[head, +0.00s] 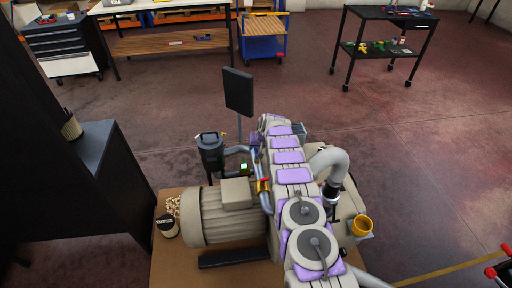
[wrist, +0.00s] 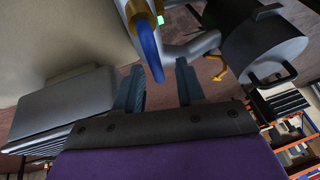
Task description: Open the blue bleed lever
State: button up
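The blue bleed lever (wrist: 148,48) hangs from a yellow fitting (wrist: 138,10) at the top of the wrist view. It is a curved blue handle with its tip pointing down in the picture. My gripper (wrist: 160,82) is open, with one dark finger on each side of the lever's tip. The tip shows in the gap between the fingers, and no contact is visible. I cannot tell how deep the tip lies between them. In the head view my purple-panelled arm reaches over the machine, and I cannot make out the lever clearly there.
A ribbed grey motor (head: 225,212) sits on the brown table (head: 172,262). A dark canister (head: 210,150) with grey pipes stands behind it, close to the fingers in the wrist view (wrist: 262,45). A small green light (head: 243,167) and a black upright panel (head: 239,91) are near.

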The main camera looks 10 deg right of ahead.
jog(key=shift+d, duration=0.3)
grip_shut()
